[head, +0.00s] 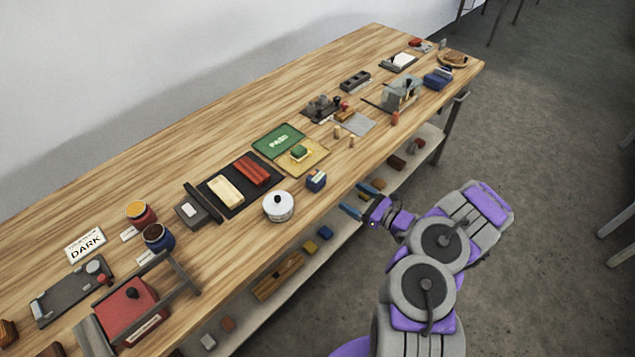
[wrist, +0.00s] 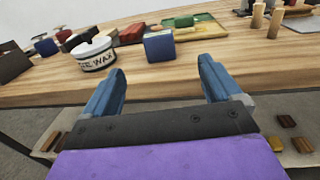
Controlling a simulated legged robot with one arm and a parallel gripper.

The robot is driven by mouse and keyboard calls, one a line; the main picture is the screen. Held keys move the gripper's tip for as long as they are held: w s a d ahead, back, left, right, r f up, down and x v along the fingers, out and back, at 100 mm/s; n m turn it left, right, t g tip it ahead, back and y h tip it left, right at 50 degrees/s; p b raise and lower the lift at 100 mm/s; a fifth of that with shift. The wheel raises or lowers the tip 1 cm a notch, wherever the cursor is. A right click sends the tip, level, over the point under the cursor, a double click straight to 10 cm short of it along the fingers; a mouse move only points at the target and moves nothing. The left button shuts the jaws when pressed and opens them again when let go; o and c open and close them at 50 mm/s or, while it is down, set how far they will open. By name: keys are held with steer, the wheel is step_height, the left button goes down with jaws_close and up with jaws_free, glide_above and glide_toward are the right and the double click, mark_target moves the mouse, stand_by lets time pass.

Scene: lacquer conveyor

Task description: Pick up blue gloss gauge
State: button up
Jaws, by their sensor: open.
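A small blue block-like device, which looks like the blue gloss gauge (head: 316,181), stands near the table's front edge, right of a white round pot. In the wrist view the blue gauge (wrist: 159,47) is straight ahead, beyond and between my fingertips. My gripper (head: 358,200) is off the table's front edge, with its blue fingers pointing towards the gauge. The fingers of my gripper (wrist: 161,68) are open, with nothing between them.
The white wax pot (head: 278,207) stands close left of the gauge. A yellow tray (head: 317,166) with a green-topped block lies behind it. Another blue box (head: 437,78) is at the far right. A lower shelf (head: 323,247) holds several small blocks. Bare wood fronts the gauge.

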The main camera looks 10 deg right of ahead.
mark_target(322, 180)
steer(key=b+x, duration=0.2)
steer(key=x, duration=0.7)
steer(key=shift+w, duration=0.4)
steer(key=x, duration=0.1)
steer(key=b+x, duration=0.1)
steer(key=x, duration=0.3)
steer(key=shift+s+a, duration=0.3)
steer(key=shift+a, duration=0.2)
steer(key=shift+w+a+b, duration=0.25)
steer(key=shift+w+b, duration=0.05)
steer(key=shift+w, duration=0.05)
steer(key=shift+d+r, duration=0.1)
steer(key=shift+d, duration=0.05)
steer(key=shift+c, duration=0.3)
steer(key=c, duration=1.2)
